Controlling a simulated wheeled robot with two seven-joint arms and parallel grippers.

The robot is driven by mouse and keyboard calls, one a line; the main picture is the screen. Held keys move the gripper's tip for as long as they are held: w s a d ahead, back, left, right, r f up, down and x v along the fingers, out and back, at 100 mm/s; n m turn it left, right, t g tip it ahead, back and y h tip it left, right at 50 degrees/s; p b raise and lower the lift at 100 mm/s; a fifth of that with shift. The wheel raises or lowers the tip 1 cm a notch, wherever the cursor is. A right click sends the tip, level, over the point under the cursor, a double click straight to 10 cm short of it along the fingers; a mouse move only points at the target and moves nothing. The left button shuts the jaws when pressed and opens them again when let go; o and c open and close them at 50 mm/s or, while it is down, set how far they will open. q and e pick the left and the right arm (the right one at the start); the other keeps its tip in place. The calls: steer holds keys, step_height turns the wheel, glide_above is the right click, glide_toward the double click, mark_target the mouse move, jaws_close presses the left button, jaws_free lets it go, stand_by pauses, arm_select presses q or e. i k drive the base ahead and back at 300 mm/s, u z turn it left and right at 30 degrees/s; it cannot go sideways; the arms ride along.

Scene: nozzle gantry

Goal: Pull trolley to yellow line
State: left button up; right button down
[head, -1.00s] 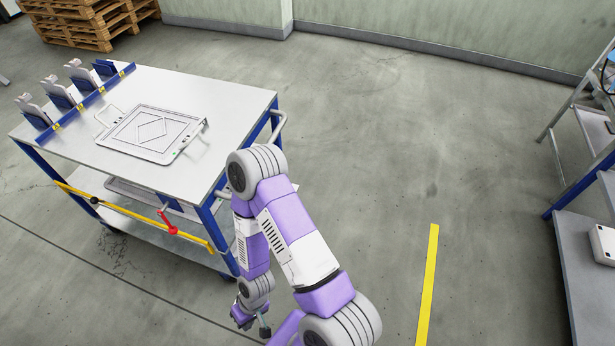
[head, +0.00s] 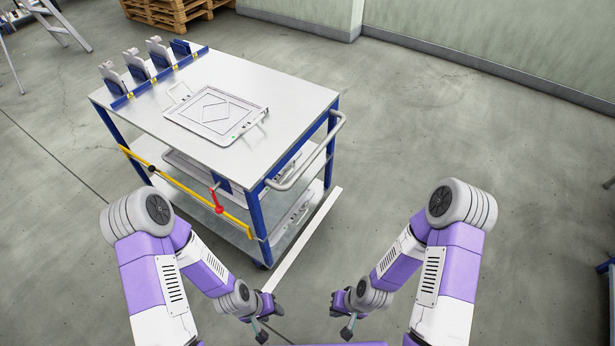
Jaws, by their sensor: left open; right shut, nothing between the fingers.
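The trolley (head: 235,158) is a grey-topped table on a blue frame with lower shelves, left of centre. Its grey tubular handle (head: 325,155) is on its right end, and no gripper touches it. The yellow floor line is out of view. My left gripper (head: 262,331) is open and empty, low in front of the trolley's near right corner. My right gripper (head: 347,330) is shut and empty, a little to its right. Both are apart from the trolley.
A tray (head: 187,119) with two handles lies on the top, beside a row of holders (head: 155,85). A yellow bar (head: 180,185) with a red lever (head: 215,200) crosses the near side. A white floor strip (head: 304,245) runs beside the trolley. Floor to the right is clear.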

mark_target(297, 108)
steer(key=k, duration=0.65)
steer(key=z, duration=0.35)
steer(key=i, duration=1.45)
steer(key=u, duration=0.95)
